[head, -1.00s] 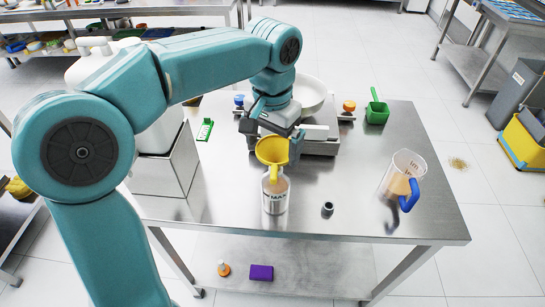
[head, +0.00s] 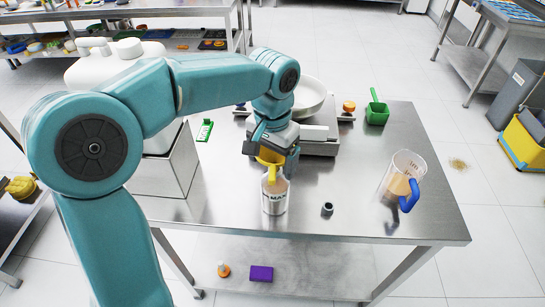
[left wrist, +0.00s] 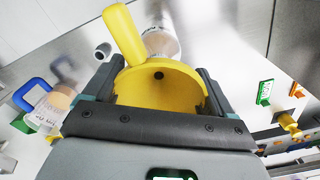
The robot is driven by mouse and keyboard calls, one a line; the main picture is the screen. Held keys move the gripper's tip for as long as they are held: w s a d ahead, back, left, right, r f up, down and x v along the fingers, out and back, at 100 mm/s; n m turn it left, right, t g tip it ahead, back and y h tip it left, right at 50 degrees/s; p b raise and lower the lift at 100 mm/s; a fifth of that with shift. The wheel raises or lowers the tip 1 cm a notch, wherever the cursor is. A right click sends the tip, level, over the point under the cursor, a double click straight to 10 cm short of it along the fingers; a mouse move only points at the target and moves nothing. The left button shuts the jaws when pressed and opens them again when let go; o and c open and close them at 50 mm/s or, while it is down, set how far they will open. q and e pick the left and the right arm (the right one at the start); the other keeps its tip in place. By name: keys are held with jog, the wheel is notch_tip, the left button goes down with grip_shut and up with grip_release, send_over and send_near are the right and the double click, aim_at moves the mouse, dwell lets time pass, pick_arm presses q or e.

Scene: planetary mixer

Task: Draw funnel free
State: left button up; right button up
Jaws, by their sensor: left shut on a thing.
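The yellow funnel (head: 268,157) is at the mouth of a clear, labelled jar (head: 274,199) holding tan contents, upright at the table's front middle. My left gripper (head: 270,148) is shut on the funnel from behind and hides part of its bowl. In the left wrist view the funnel bowl (left wrist: 158,86) sits between the two dark fingers, with a yellow tab or handle sticking out. The jar (left wrist: 162,43) shows just beyond the bowl's rim there. The spout is hidden, so I cannot tell whether it is inside the jar. My right gripper is out of view.
A clear jug with a blue handle (head: 408,195) stands at the right. A small grey cup-like piece (head: 327,209) is near the front edge. A scale with a white bowl (head: 311,97) is behind my gripper, and a green scoop (head: 376,112) is behind at right.

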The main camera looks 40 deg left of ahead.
pick_arm(q)
jog(key=shift+w+r, duration=0.1)
jog(key=shift+r+p, duration=1.2)
jog(key=shift+r, duration=0.05)
notch_tip(320, 180, up, 4)
jog(key=p, duration=0.3)
jog(key=shift+p, duration=0.35)
